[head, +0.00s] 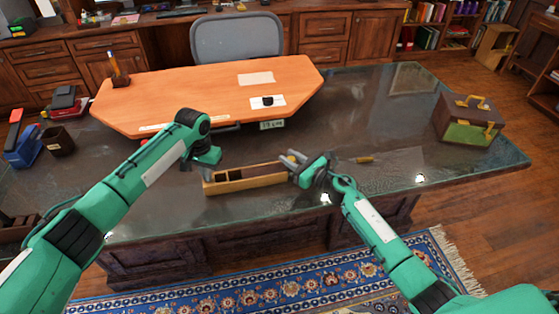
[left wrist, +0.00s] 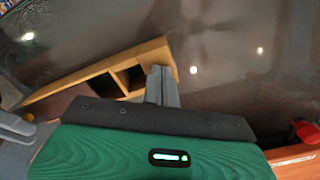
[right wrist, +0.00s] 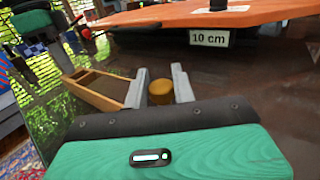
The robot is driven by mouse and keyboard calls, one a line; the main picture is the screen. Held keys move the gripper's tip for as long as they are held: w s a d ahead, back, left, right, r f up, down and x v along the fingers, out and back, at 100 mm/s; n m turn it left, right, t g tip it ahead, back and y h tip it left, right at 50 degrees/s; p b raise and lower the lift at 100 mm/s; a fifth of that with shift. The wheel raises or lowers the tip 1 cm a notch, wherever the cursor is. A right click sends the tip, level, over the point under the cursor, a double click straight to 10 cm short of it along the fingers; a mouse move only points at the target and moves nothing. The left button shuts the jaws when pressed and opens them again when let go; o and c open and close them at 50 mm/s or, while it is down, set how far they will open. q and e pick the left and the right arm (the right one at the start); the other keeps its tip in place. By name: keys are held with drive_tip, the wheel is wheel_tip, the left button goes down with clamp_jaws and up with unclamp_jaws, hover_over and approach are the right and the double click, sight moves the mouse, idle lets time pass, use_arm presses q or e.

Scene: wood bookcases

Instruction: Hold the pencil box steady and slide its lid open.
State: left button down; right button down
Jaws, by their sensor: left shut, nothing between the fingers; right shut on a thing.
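The long wooden pencil box (head: 228,186) lies near the front edge of the dark desk, with open compartments at its left end. It also shows in the left wrist view (left wrist: 100,68) and the right wrist view (right wrist: 98,98). A darker brown lid panel (head: 265,170) seems to cover its right part. My left gripper (left wrist: 162,70) is shut and empty at the box's compartment end; I cannot tell whether it touches. My right gripper (right wrist: 160,78) is at the box's right end, shut on a round brown knob (right wrist: 160,92), apparently the lid's.
An orange desktop board (head: 200,95) with a 10 cm label lies behind. A brown and green case (head: 468,122) stands at the right. A small yellow-brown item (head: 365,160) lies right of the right gripper. A dark cup (head: 58,140) and a stapler-like blue thing (head: 22,150) are at the left.

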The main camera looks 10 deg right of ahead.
use_arm(q)
drive_tip(key=shift+s+a+f, duration=0.1)
drive_tip(key=shift+s+f, duration=0.05)
drive_tip(key=shift+f, duration=0.2)
use_arm(e)
drive_tip(key=d, duration=0.9)
drive_tip(key=shift+w+d+f, duration=0.1)
drive_tip(key=shift+d, duration=0.1)
drive_tip(key=c, duration=1.2)
unclamp_jaws()
drive_tip(key=shift+o, duration=0.2)
drive_tip(key=v, duration=1.2)
use_arm(q)
drive_tip(key=shift+r, duration=0.15)
use_arm(e)
drive_tip(key=shift+r, duration=0.3)
